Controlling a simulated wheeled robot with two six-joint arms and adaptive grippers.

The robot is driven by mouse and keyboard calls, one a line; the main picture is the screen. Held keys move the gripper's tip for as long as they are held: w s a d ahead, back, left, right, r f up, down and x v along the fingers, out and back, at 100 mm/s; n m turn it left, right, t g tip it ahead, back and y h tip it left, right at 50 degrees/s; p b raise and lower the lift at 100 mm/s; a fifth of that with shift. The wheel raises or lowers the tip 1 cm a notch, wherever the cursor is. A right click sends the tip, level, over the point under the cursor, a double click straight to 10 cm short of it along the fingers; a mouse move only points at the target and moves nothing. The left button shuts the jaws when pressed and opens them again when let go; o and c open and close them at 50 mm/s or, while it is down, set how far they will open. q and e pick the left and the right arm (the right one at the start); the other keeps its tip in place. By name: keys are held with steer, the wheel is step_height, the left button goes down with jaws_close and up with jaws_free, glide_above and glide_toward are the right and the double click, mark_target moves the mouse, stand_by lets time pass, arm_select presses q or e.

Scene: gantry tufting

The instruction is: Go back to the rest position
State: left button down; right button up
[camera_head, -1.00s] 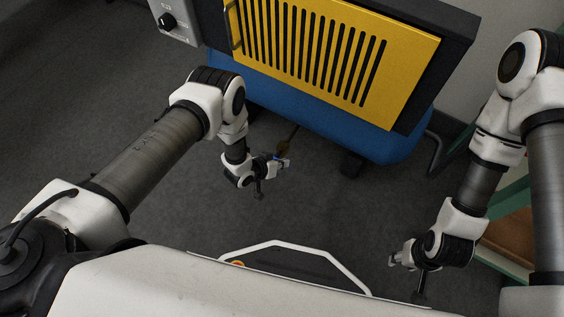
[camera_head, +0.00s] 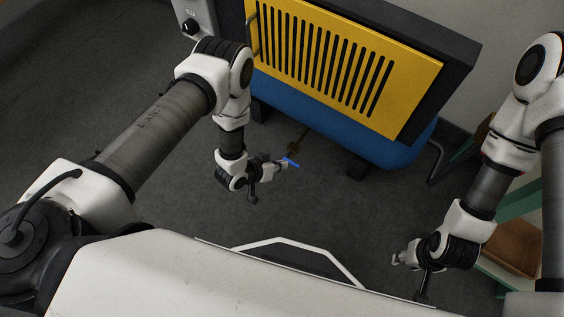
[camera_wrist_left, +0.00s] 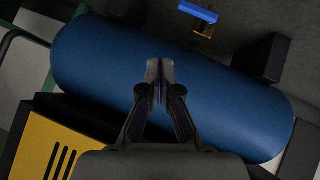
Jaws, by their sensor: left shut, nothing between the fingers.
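My left gripper (camera_head: 279,164) hangs over the grey floor in front of the yellow and blue machine in the head view. In the left wrist view its two fingers (camera_wrist_left: 160,68) are together with nothing between them, in front of the blue rounded body. My right gripper (camera_head: 399,258) is at the lower right in the head view, over the floor, and is too small there to tell whether it is open or shut. No object shows in it.
The machine has a yellow slotted panel (camera_head: 340,70) and a blue lower body (camera_head: 330,125). A blue bar (camera_head: 291,162) with a brass-coloured part shows beside the left gripper; the wrist view shows the bar (camera_wrist_left: 198,12) apart from the fingers. A brown box (camera_head: 515,246) stands at right. Floor at left is clear.

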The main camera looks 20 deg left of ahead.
stand_by(0.3)
arm_select(q)
steer(key=w+a+r+n+y, duration=0.1)
steer(key=w+a+r+y, duration=0.1)
steer(key=a+r, duration=0.4)
steer(key=s+a+r+g+y, duration=0.1)
steer(key=s+a+r+g, duration=0.15)
steer(key=s, duration=0.55)
steer(key=s+a+r+n+g+y, duration=0.1)
steer(key=s+a+g+y, duration=0.15)
steer(key=s, duration=0.55)
steer(key=s+a+r+g, duration=0.1)
steer(key=s+r+g, duration=0.15)
steer(key=s, duration=0.55)
step_height(320, 180, up, 23)
steer(key=w+p, duration=0.1)
steer(key=p, duration=2.3)
steer(key=shift+f, duration=0.2)
steer(key=shift+w+a, duration=0.1)
